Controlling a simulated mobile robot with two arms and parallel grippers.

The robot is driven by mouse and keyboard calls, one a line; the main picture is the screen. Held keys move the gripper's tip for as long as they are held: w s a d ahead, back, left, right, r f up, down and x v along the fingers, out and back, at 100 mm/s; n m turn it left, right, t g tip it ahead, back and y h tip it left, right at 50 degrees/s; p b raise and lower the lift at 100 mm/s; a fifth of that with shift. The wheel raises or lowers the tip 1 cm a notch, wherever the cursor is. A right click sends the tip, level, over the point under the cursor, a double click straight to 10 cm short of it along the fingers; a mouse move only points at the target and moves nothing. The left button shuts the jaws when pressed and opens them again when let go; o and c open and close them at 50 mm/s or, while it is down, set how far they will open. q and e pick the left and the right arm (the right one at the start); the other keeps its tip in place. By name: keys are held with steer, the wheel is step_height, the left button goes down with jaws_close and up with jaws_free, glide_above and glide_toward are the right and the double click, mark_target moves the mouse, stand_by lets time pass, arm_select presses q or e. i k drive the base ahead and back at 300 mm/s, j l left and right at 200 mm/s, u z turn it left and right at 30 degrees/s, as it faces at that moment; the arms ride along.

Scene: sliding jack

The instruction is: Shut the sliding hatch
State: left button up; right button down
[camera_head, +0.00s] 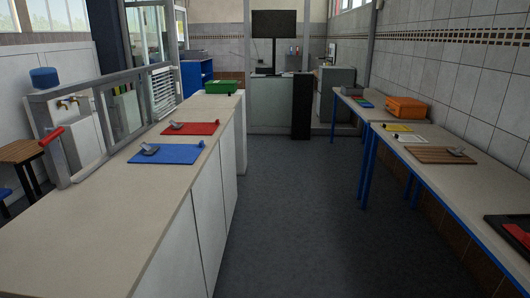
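A grey metal hatch frame (75,87) stands along the left edge of the long counter at the left. A red handle (51,136) sticks out at its near end. A glazed panel (125,108) fills the middle of the frame. The near part shows taps and a white wall behind it; I cannot tell whether glass covers it. Which part slides is not clear. Neither of my grippers is in view.
The counter (95,235) holds a blue mat (170,154), a red mat (193,128) and a green case (221,87). A blue-legged table (415,165) with an orange case (406,107) stands at the right. The grey floor (310,220) between them is clear.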

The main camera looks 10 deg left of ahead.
mark_target(111, 150)
steer(key=i+l+u, duration=0.1)
steer(key=i+u, duration=0.25)
steer(key=i, duration=0.2)
steer(key=i+l+u, duration=0.25)
steer(key=i+u, duration=0.15)
steer(key=i, duration=0.15)
steer(key=i+l+u, duration=0.35)
steer(key=i+l, duration=0.05)
steer(key=i, duration=0.1)
